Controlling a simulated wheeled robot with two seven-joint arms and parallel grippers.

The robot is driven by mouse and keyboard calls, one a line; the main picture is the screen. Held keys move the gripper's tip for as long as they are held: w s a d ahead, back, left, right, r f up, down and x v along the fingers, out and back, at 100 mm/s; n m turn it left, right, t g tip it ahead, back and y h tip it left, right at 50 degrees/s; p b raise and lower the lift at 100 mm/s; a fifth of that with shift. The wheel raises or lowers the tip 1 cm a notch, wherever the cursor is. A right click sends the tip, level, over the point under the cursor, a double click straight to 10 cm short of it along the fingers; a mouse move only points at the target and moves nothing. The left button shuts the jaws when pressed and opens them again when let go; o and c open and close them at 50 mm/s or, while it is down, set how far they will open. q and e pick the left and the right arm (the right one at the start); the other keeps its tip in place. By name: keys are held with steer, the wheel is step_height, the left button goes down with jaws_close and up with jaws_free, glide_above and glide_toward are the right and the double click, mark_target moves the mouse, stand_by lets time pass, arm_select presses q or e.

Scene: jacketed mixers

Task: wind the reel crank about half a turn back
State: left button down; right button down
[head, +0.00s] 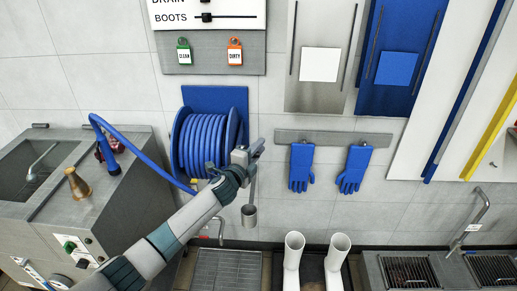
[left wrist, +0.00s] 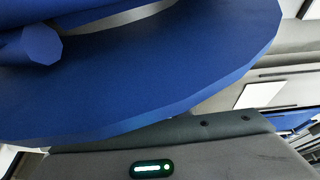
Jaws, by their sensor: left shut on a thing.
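The hose reel (head: 207,143) is blue, wound with blue hose and fixed to the wall in the head view. My left gripper (head: 246,155) is at its right side, shut on the reel crank, which is mostly hidden behind the jaws. A grey rod with a cylindrical end (head: 249,215) hangs just below the gripper; I cannot tell whether it belongs to the crank. In the left wrist view the reel's blue flange (left wrist: 190,70) fills the upper part, close to the gripper body. The fingertips are not clear there. My right gripper is not in view.
The blue hose (head: 138,152) runs left to a nozzle over the grey sink unit (head: 75,200). Blue gloves (head: 302,167) hang from a rail to the right. White boots (head: 293,250) stand below. The tiled wall between gripper and gloves is clear.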

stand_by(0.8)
arm_select(q)
steer(key=c, duration=1.6)
jaws_free()
steer(key=shift+w+f, duration=0.1)
steer(key=shift+c, duration=0.2)
steer(key=shift+s+a, duration=0.1)
steer(key=shift+s, duration=0.1)
steer(key=f+b+v, duration=0.1)
steer(key=b+v, duration=0.1)
steer(key=v, duration=1.5)
steer(key=shift+r+b, duration=0.4)
steer(key=shift+r, duration=0.1)
